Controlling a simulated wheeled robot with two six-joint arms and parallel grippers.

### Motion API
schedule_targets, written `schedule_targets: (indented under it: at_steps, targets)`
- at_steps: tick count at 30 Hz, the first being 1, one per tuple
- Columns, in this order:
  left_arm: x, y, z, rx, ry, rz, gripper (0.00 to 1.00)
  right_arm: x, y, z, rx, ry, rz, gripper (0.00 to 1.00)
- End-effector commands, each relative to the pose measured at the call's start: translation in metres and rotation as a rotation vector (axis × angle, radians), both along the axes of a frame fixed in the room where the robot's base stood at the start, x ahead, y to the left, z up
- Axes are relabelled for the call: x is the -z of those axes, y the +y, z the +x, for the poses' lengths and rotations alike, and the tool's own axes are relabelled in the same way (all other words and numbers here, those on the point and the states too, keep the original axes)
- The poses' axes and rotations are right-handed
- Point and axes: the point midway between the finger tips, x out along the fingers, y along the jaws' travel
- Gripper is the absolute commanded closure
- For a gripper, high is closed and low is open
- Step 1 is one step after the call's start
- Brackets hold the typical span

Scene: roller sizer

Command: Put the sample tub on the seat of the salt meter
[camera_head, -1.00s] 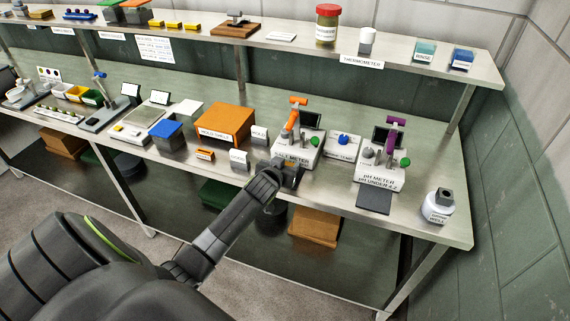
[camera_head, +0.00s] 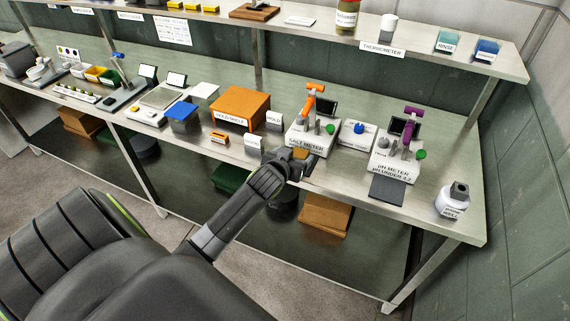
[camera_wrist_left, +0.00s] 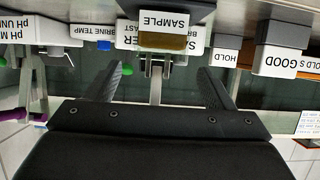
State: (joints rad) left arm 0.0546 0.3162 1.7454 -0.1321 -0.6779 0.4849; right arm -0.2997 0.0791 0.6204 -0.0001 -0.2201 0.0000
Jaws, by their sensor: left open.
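The salt meter (camera_head: 303,140), white with an orange arm, stands on the bench right of the middle in the head view. My left gripper (camera_head: 300,167) is open just in front of it. A small amber patch, apparently the sample tub (camera_head: 301,153), shows between gripper and meter. In the left wrist view the tub (camera_wrist_left: 165,42) is amber with a white SAMPLE label, beyond and between the spread fingers of my left gripper (camera_wrist_left: 161,74). A metal bracket shows beside it. I cannot tell whether the tub rests on the seat. My right gripper is out of view.
The pH meter (camera_head: 394,160) with a purple arm and a white bottle (camera_head: 452,201) stand to the right. The orange hold box (camera_head: 240,109) and the small HOLD sign (camera_head: 273,121) stand left. A shelf (camera_head: 440,60) runs above the back.

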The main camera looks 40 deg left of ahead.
Motion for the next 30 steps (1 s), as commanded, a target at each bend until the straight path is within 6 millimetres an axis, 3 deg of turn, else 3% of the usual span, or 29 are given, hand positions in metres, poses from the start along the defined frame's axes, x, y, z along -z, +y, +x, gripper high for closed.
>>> schedule_targets:
  at_steps: [12, 25, 28, 30]
  targets:
    - [-0.022, -0.013, -0.054, 0.000, 0.000, 0.000, 0.24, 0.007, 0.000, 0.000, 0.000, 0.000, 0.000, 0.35]
    - [-0.027, -0.015, -0.064, -0.001, 0.001, 0.000, 0.24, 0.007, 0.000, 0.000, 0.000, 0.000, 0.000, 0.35]
    - [-0.017, -0.014, -0.065, -0.002, 0.019, 0.001, 0.24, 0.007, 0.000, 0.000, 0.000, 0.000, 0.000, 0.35]
    - [0.004, -0.011, -0.067, -0.005, 0.056, 0.002, 0.24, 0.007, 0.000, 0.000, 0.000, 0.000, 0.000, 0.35]
